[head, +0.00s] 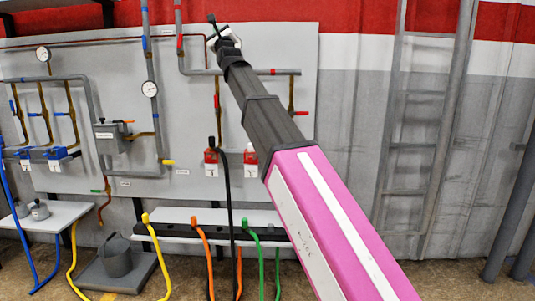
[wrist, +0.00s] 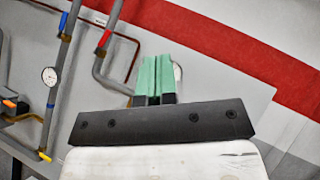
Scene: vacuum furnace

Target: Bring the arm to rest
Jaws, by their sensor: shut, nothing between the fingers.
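My arm reaches up and away from the lower right in the head view, its pink and dark grey links extended toward the top of the panel. My gripper (head: 213,22) is at the far end, small, in front of the top of the panel. In the wrist view my gripper (wrist: 155,60) shows two green fingers side by side, shut with nothing between them. Behind the fingers are the panel and the red wall stripe. The fingers seem apart from the pipes, though the exact distance cannot be told.
A grey panel (head: 345,20) does not block the right side, where a ladder (head: 395,130) stands against the wall. Pipes and gauges (head: 149,89) cover the panel's left. A bench (head: 265,218) with coloured hoses and a bucket (head: 116,256) stand below.

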